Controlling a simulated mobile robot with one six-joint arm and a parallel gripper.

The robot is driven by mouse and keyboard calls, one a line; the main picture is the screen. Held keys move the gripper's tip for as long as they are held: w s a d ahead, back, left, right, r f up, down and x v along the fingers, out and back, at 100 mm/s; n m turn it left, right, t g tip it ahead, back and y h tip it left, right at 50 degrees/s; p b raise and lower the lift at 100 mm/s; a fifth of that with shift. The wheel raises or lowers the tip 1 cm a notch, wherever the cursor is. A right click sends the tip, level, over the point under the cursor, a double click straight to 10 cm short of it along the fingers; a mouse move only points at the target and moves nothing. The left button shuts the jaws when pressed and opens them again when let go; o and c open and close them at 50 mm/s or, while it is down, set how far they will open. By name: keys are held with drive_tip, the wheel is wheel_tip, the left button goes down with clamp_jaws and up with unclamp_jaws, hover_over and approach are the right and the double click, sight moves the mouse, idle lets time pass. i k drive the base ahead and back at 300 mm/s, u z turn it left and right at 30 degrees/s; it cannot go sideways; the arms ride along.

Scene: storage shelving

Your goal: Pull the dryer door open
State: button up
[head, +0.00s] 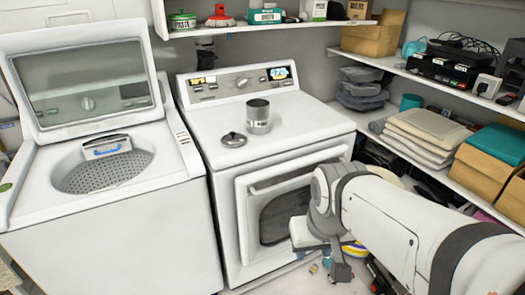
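The white dryer (225,212) stands in the middle, with a control panel at the back of its top. Its front door (246,215) has a dark window (283,216) and a pale horizontal bar handle (280,181) along the upper part. The door looks flush with the front; my arm hides its right part. My gripper (340,271) is low in front of the door's lower right, below and to the right of the handle. It points downward and appears apart from the handle. Its fingers are small and partly hidden, so their opening is unclear.
A white washer (110,240) with its lid (85,80) raised stands at left. A metal pot (257,117) and a lid (233,140) sit on the dryer. Loaded shelves (440,95) line the right wall. Small items (313,268) lie on the floor near my gripper.

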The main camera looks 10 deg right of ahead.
sight(268, 199)
drive_tip(key=i, duration=0.95)
